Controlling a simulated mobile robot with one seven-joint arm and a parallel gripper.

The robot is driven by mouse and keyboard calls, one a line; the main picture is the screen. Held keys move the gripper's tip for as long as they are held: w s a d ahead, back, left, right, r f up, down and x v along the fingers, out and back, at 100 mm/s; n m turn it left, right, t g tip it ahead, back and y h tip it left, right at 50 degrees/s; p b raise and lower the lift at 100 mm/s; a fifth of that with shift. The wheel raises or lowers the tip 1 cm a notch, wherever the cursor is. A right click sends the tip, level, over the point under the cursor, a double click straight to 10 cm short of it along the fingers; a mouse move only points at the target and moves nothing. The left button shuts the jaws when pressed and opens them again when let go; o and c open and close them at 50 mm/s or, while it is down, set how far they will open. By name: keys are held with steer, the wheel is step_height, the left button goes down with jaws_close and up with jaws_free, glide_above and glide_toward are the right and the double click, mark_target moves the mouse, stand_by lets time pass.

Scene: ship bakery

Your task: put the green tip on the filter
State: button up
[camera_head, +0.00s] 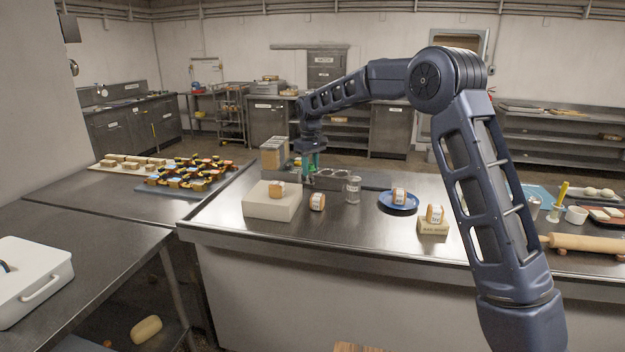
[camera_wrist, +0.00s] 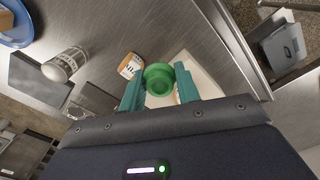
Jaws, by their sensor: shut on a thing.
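The green tip (camera_wrist: 158,78) is a round, ringed piece held between the two teal fingers of my gripper (camera_wrist: 160,84) in the wrist view. In the head view my gripper (camera_head: 312,163) hangs over the far left part of the steel counter, behind the white block; the tip is too small there to make out apart from the fingers. A pale cylinder (camera_head: 353,189) with a label stands upright to the right of my gripper, and it also shows in the wrist view (camera_wrist: 64,65). I cannot tell for sure which thing is the filter.
A white block (camera_head: 268,208) bears a labelled roll (camera_head: 277,189). Another labelled roll (camera_head: 317,201) stands beside it. A blue plate (camera_head: 399,208) and a small labelled block (camera_head: 433,229) with rolls are farther right. The counter's front strip (camera_head: 330,240) is clear.

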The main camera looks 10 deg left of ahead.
steer(key=w+d+r+m, duration=0.1)
steer(key=w+d+r, duration=0.2)
steer(key=w, duration=0.4)
steer(key=w+d+r, duration=0.3)
steer(key=w+r, duration=0.1)
steer(key=w, duration=0.2)
step_height(320, 180, up, 4)
steer(key=m, duration=0.1)
glide_above(354, 178)
step_height(354, 178, down, 19)
steer(key=shift+w, duration=0.15)
steer(key=shift+f, duration=0.2)
steer(key=o, duration=0.9)
steer(key=shift+o, duration=0.2)
steer(key=shift+r, duration=0.1)
